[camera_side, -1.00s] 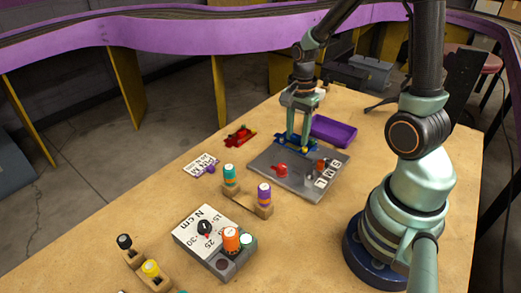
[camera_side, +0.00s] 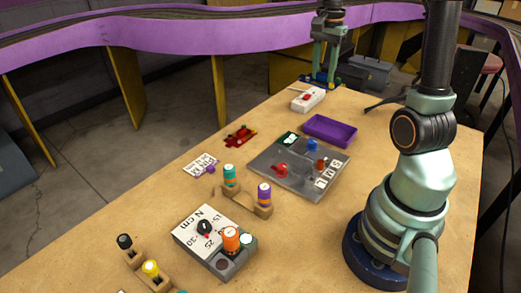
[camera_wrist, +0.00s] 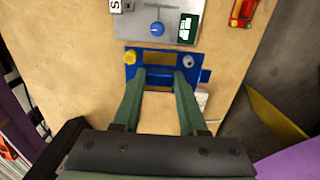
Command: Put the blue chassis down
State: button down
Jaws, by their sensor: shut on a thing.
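My gripper (camera_side: 321,72) has green fingers and is shut on the blue chassis (camera_side: 320,83). It holds the chassis in the air near the far end of the table, behind the white box with a red mark (camera_side: 308,99). In the wrist view the blue chassis (camera_wrist: 161,86) sits at the green fingertips of my gripper (camera_wrist: 160,78). It has a yellow part at one corner and a grey round part at the other. A piece of the white box shows beside the right finger.
The grey plate (camera_side: 270,175) carries a red knob, a blue knob (camera_side: 312,145), an orange part and letter tiles. A purple tray (camera_side: 330,130) stands behind it. A red chassis (camera_side: 241,136) lies to the left. Bare table lies between the tray and the far edge.

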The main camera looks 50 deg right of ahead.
send_over(332, 134)
notch_tip(332, 134, down, 16)
jog(key=shift+s+f, duration=0.1)
jog(key=shift+s, duration=0.05)
jog(key=shift+f, duration=2.25)
jog(key=shift+f, duration=0.1)
jog(key=shift+c, duration=2.2)
grip_release()
